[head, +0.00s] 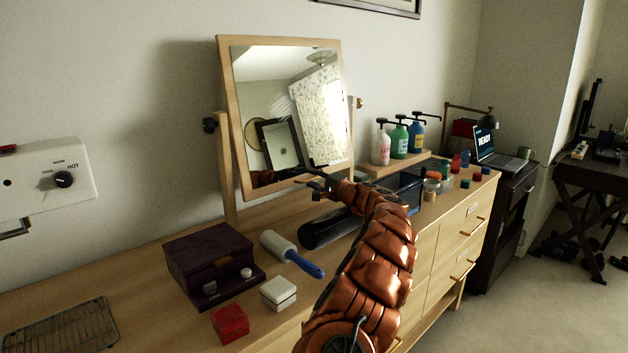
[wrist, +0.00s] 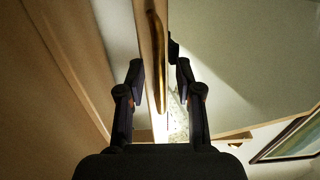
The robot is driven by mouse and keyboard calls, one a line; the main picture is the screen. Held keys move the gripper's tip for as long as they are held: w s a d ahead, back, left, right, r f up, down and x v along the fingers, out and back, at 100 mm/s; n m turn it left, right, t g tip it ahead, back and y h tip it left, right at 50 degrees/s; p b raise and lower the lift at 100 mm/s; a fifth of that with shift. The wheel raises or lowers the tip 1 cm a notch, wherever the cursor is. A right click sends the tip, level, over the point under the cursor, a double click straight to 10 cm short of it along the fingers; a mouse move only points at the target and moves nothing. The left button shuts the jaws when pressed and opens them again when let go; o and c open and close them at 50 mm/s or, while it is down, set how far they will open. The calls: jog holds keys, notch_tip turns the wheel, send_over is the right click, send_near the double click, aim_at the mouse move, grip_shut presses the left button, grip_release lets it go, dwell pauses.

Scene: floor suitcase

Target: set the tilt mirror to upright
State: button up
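My gripper (head: 318,184) is at the mirror's lower edge in the head view. In the wrist view my gripper (wrist: 160,78) is open, its two fingers on either side of a wooden frame edge (wrist: 154,60). Gaps seem to show beside the edge; I cannot tell whether either finger touches it.
A dark purple box (head: 210,255), a lint roller (head: 290,252), a white box (head: 279,292) and a red box (head: 230,323) lie on the dresser (head: 150,290) left of my arm. Pump bottles (head: 399,141) and small jars stand to the right. A wire rack (head: 62,325) is front left.

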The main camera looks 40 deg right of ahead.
grip_shut()
dwell(0.6)
jog(key=shift+w+f+b, duration=0.25)
jog(key=shift+w+b, duration=0.1)
jog(key=shift+w, duration=0.6)
grip_release()
jog(key=shift+s, duration=0.1)
